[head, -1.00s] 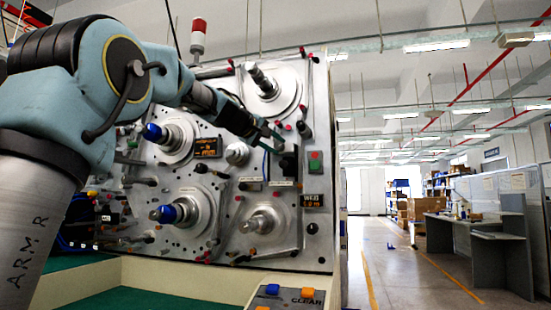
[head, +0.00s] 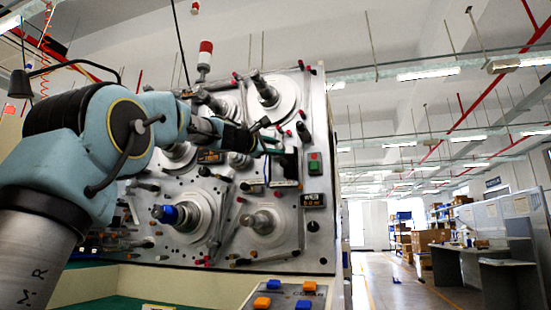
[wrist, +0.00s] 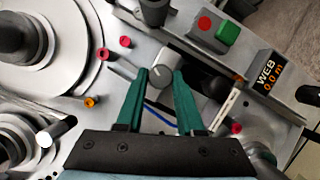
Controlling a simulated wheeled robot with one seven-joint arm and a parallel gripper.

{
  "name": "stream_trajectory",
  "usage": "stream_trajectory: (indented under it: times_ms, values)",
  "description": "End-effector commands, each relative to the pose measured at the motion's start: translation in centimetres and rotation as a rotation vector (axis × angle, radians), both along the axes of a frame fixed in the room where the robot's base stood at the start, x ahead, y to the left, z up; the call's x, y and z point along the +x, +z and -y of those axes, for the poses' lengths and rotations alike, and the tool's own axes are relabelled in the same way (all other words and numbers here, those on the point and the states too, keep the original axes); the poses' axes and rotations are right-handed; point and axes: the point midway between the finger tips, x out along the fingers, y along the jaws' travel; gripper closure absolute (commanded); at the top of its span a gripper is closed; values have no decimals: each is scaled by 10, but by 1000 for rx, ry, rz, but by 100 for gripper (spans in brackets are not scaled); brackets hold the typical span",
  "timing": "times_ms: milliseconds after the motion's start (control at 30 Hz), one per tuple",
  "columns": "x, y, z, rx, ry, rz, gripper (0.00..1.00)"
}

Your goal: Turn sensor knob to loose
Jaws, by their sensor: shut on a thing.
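The sensor knob (wrist: 160,75) is a small round grey knob with a light pointer line on its face. In the wrist view it sits between the two green fingertips of my gripper (wrist: 160,77), which is shut on it. In the head view my gripper (head: 269,143) is at the upper right of the machine panel, and the knob cannot be made out there. The writing around the knob is hidden or too small to read.
A WEB display (wrist: 268,76) and a red and green button box (wrist: 216,28) lie to the knob's right. A large grey spindle (wrist: 22,42) and red-tipped pins stand to its left. A control ledge (head: 285,297) with coloured buttons is below the panel.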

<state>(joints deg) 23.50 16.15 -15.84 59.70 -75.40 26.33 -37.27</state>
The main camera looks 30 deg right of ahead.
Motion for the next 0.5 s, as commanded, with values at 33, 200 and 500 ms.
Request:
stream_trajectory:
  times_ms: [33, 200, 500]
  values:
    - [1, -8, 0, -33, 0, -31, 100]
    - [0, -8, 1, -142, 1, -133, 100]
    - [-1, -7, 1, -287, 1, -270, 100]
